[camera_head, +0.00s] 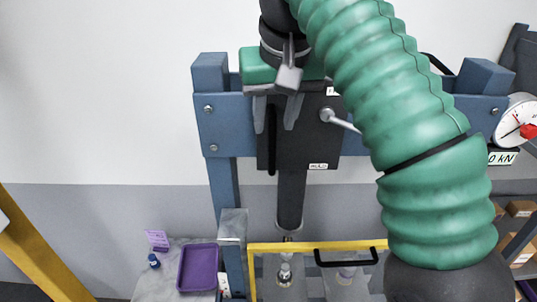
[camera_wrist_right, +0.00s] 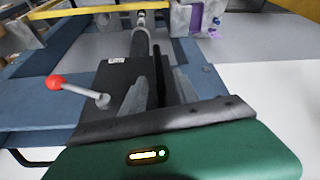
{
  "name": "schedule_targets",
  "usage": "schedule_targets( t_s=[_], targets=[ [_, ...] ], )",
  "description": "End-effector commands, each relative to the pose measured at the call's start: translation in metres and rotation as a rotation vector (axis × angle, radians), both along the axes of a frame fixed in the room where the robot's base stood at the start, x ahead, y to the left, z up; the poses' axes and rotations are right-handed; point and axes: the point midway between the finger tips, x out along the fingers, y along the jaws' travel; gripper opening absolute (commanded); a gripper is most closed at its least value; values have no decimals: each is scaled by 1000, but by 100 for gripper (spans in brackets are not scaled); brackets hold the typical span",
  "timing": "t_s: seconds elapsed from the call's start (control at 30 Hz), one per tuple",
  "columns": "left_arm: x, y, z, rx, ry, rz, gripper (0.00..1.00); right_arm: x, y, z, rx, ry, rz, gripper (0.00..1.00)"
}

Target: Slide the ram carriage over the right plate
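The ram carriage (camera_head: 312,150) is a dark block on the blue press crossbeam, with its cylindrical ram (camera_head: 290,200) pointing down. In the wrist view the carriage (camera_wrist_right: 105,75) lies under my fingers. My right gripper (camera_head: 275,127) is at the carriage front, fingers apart. A thin black bar (camera_head: 272,155) on the carriage shows between the fingers, also in the wrist view (camera_wrist_right: 160,75); contact is unclear. Below, the left plate (camera_head: 292,292) is roughly under the ram. The right plate (camera_head: 334,290) is right of it, partly cut by the frame edge. My left gripper is not in view.
A lever (camera_head: 340,122) sticks out from the carriage; its red knob shows in the wrist view (camera_wrist_right: 54,82). A gauge (camera_head: 513,122) sits at the right. A yellow bar (camera_head: 320,245) crosses above the plates. A purple tray (camera_head: 197,268) stands at left. My right arm hides the beam's right part.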

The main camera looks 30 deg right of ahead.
Motion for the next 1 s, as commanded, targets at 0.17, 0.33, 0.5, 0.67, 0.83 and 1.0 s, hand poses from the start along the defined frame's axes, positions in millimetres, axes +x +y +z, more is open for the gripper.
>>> schedule_targets(
  t_s=[0.17,0.33,0.5,0.67,0.83,1.0],
  targets=[
    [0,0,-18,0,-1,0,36,16,-7,-46,-2,3,-2,36],
    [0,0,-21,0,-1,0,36,25,-10,-69,0,0,-1,36],
    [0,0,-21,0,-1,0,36,29,-11,-76,0,-1,1,36],
    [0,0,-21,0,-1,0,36,30,-11,-76,1,0,1,36],
    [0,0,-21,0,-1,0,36,30,-11,-76,1,0,1,18],
    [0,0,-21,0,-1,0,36,30,-10,-76,1,-1,3,0]
  ],
)
